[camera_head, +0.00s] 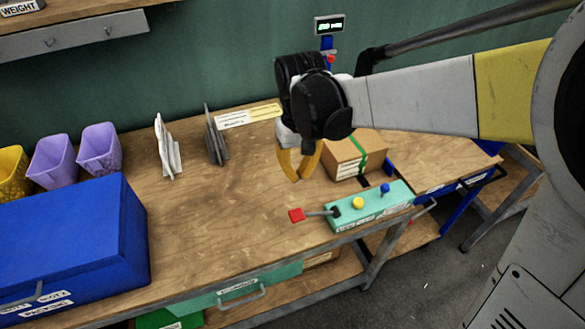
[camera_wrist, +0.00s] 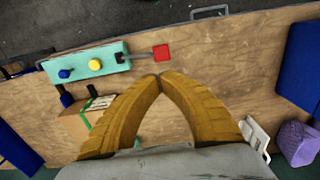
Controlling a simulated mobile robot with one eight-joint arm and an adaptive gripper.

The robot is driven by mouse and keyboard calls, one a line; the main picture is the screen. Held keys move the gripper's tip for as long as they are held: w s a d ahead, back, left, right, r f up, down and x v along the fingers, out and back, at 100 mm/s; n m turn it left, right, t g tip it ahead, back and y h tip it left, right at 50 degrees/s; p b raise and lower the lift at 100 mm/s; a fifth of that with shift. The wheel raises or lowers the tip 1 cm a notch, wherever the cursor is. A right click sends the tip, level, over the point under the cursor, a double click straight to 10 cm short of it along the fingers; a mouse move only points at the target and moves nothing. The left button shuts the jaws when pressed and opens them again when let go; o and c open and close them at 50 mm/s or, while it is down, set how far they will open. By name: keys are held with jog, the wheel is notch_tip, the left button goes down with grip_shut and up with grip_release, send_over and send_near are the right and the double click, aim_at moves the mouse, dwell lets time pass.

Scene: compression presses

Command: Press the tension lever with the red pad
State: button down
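The red pad (camera_head: 297,215) is a small red square on the end of a thin tension lever (camera_head: 320,212). The lever sticks out to the left from a teal control box (camera_head: 372,207) at the bench's front edge. In the wrist view the red pad (camera_wrist: 161,52) lies just beyond my fingertips, and the teal box (camera_wrist: 86,64) is to its left. My gripper (camera_head: 297,179) hangs above the bench, behind the pad in the head view, fingers pointing down. In the wrist view its yellow fingertips (camera_wrist: 159,77) meet with nothing between them. No contact with the pad shows.
The box also carries a yellow button (camera_head: 358,203) and a blue knob (camera_head: 385,187). A cardboard box with green tape (camera_head: 352,156) stands behind it. A large blue case (camera_head: 75,240) and purple bins (camera_head: 99,148) are at left. The bench left of the pad is clear.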

aim_at(294, 212)
notch_tip(294, 212, down, 14)
jog(key=b, duration=0.5)
jog(key=shift+f, duration=0.1)
jog(key=shift+a+f+h+b, duration=0.3)
jog(key=shift+f+h+b, duration=0.1)
jog(key=shift+b, duration=0.15)
jog(key=shift+s+a+f+h+b, duration=0.1)
jog(key=shift+a+f+h+b, duration=0.1)
jog(key=shift+f+h+b, duration=0.2)
jog(key=shift+s+a+f+b, duration=0.1)
jog(key=shift+a+f+b, duration=0.1)
jog(key=shift+f+b, duration=0.5)
jog(key=shift+s+a+f+b, duration=0.15)
jog(key=shift+f+b, duration=0.25)
jog(key=shift+f, duration=0.55)
jog(key=shift+w+a+f+b, duration=0.1)
jog(key=shift+a+f+b, duration=0.1)
jog(key=shift+f+b, duration=0.5)
jog(key=shift+s+f, duration=0.1)
jog(key=shift+f, duration=0.05)
